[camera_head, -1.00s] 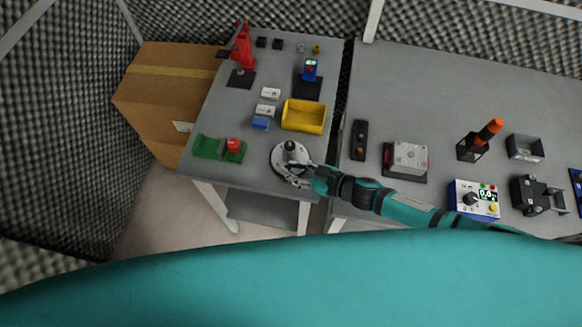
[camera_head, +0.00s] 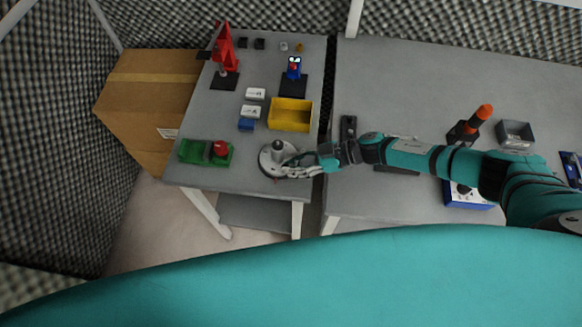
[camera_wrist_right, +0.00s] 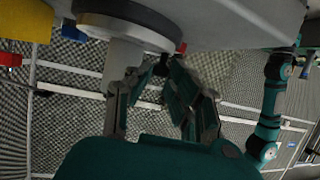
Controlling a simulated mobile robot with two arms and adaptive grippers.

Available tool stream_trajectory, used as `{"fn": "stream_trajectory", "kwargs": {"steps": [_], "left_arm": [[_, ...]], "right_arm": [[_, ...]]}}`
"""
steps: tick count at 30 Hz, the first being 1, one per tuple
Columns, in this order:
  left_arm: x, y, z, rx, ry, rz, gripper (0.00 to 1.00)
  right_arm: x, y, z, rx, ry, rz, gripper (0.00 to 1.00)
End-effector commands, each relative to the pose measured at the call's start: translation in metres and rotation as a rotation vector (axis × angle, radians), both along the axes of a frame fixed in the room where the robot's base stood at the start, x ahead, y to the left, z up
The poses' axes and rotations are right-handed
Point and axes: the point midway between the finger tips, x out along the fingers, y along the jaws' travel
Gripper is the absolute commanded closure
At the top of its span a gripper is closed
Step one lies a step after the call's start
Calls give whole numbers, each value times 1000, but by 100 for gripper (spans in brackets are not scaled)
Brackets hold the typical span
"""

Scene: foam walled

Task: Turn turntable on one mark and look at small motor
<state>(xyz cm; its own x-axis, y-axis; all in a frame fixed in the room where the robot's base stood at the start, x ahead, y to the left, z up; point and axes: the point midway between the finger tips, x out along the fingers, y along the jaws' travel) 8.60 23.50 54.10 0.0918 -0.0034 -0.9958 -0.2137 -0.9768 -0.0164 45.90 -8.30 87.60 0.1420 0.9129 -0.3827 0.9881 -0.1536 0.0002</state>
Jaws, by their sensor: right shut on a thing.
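The turntable (camera_head: 266,168) is a round, light grey disc near the front right corner of the left table. A small dark grey rounded piece, which looks like the small motor (camera_head: 278,146), stands on it. My right gripper (camera_head: 291,168) is at the turntable's front right edge. My left gripper is in neither view.
A yellow bin (camera_head: 290,115) stands behind the turntable. White and blue boxes (camera_head: 250,111) lie nearby. My right arm spans the gap and the right table, over several devices.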

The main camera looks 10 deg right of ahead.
Motion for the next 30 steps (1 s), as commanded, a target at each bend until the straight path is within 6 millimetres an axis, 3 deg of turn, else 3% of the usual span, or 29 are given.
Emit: {"fn": "stream_trajectory", "kwargs": {"steps": [12,30], "left_arm": [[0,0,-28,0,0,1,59],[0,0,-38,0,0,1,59]], "right_arm": [[8,-9,-3,-3,-3,170,100],[9,-11,-1,-2,1,249,100]]}}
